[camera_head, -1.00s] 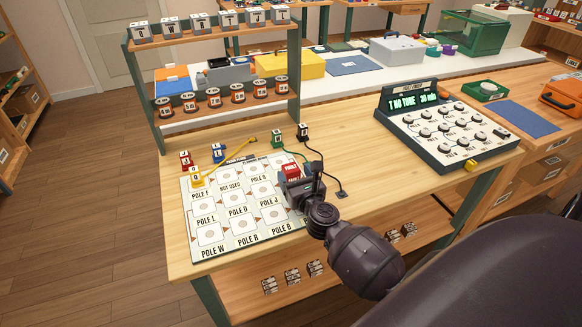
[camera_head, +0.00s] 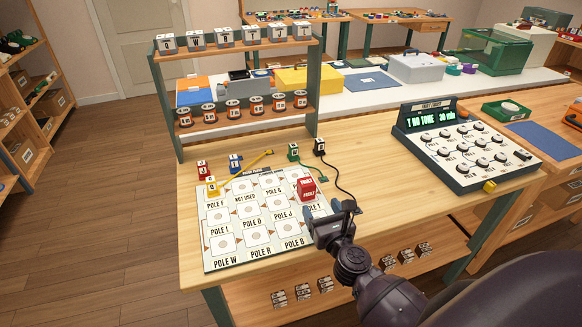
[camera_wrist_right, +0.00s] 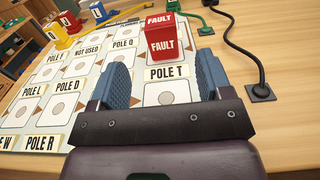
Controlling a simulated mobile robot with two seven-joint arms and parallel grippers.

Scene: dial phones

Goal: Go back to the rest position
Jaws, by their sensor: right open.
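My right gripper (camera_head: 331,222) is open and empty at the near right edge of the pole board (camera_head: 222,264). Its two blue-grey fingers also show apart in the right wrist view (camera_wrist_right: 162,85). A red FAULT block (camera_head: 306,188) stands upright on the POLE T spot of the board. In the right wrist view the FAULT block (camera_wrist_right: 162,40) is beyond the fingertips, apart from them. My left gripper is not in view.
Red, blue, yellow, green and black plugs stand around the board's far side, such as the green one (camera_head: 293,151). A black cable (camera_head: 338,180) runs near my right gripper. A shelf rack (camera_head: 235,45) stands behind, and a fault-finder console (camera_head: 465,145) at right.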

